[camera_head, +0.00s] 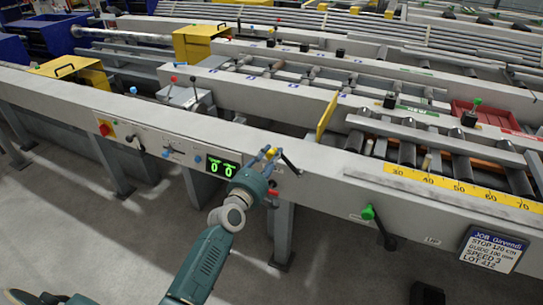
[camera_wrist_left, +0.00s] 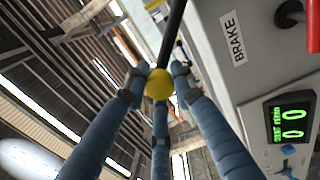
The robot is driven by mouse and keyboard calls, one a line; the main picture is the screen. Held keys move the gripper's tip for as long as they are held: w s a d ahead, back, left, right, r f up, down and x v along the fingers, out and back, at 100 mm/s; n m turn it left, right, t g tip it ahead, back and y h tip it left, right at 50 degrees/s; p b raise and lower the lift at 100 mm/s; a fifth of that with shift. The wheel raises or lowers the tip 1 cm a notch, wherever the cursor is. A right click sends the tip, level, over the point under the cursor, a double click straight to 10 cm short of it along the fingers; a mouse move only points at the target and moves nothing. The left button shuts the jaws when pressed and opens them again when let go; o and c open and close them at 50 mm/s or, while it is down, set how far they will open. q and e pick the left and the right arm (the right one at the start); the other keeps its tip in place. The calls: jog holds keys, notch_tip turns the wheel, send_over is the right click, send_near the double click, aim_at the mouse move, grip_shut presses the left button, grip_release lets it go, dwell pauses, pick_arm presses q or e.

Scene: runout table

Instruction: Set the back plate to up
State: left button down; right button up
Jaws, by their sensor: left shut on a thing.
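A yellow plate (camera_head: 327,117) stands on edge across the near bench, just left of the rollers. Its link to a lever cannot be told. My left gripper (camera_head: 268,154) is at the front panel, right of the green display. In the left wrist view its blue fingers (camera_wrist_left: 160,80) are shut around a yellow ball knob (camera_wrist_left: 159,85) on a black lever rod (camera_wrist_left: 172,35). The rod also shows in the head view (camera_head: 290,162). A lever with a green knob (camera_head: 367,212) sits further right on the front face. My right gripper is not in view.
A red-handled lever (camera_wrist_left: 312,25) sits beside a "BRAKE" label (camera_wrist_left: 232,38). The display (camera_head: 221,168) reads 0 0. A red button (camera_head: 104,129) is on the panel's left. A notice (camera_head: 491,248) hangs at right. Grey floor (camera_head: 320,270) is open in front.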

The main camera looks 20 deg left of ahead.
pick_arm(q)
jog(key=c, duration=1.5)
grip_release()
jog(key=shift+a+r, duration=0.2)
jog(key=shift+a, duration=0.25)
jog(key=shift+o, duration=0.5)
jog(key=shift+a+f, duration=0.1)
jog(key=shift+f, duration=0.1)
jog(key=shift+s+d+f, duration=0.1)
jog(key=shift+s+d, duration=0.15)
jog(key=shift+s, duration=0.15)
jog(key=s, duration=1.1)
jog(key=shift+a, duration=0.4)
jog(key=shift+s, duration=0.1)
